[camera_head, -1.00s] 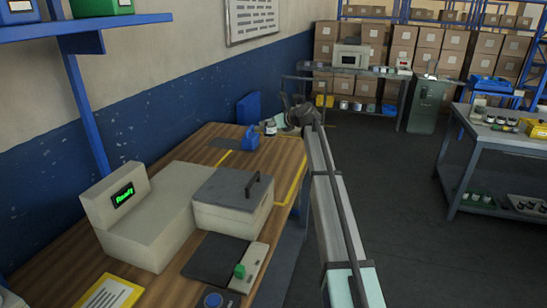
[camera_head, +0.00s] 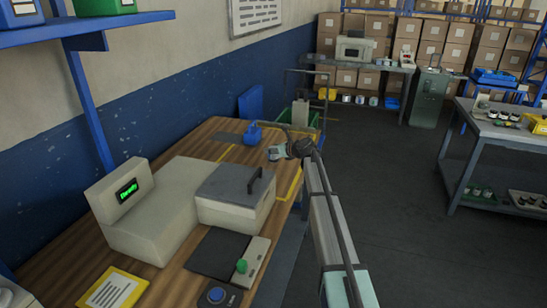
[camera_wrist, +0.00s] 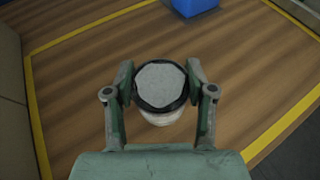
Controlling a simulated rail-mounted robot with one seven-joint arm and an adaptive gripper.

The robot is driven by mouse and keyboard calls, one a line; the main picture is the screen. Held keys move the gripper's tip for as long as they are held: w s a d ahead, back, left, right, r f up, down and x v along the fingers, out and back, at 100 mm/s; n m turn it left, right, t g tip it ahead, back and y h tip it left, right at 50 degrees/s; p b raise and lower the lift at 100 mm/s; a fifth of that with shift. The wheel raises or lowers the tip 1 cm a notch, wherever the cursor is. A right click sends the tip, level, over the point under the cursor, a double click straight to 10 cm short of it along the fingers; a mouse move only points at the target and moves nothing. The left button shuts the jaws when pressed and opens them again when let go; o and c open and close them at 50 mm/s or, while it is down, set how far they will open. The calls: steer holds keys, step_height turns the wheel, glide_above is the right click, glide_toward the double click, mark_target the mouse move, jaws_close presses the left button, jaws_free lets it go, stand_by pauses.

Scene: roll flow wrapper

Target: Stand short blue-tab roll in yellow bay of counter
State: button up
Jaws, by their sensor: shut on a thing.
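A short roll with a grey top, a dark rim and a pale side (camera_wrist: 160,116) is between my fingers in the wrist view. My gripper (camera_wrist: 159,80) is shut on it, one finger on each side. No blue tab shows on the roll from here. In the head view my gripper (camera_head: 277,152) is over the far right part of the wooden counter (camera_head: 160,262). The yellow-outlined bay (camera_wrist: 55,45) surrounds the roll in the wrist view. The roll appears over bare wood inside the outline; I cannot tell whether it touches the counter.
A blue object (camera_head: 253,133) stands on the counter beyond my gripper; its edge shows in the wrist view (camera_wrist: 195,6). A grey box with a handle (camera_head: 235,193) and a machine with a green display (camera_head: 130,190) stand nearer. The counter's right edge drops to dark floor.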

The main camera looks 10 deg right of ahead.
mark_target(274, 156)
steer(key=shift+f, duration=2.15)
steer(key=shift+f, duration=0.1)
steer(key=o, duration=1.3)
steer(key=shift+c, duration=0.2)
steer(key=b+v, duration=0.1)
steer(key=v, duration=1.1)
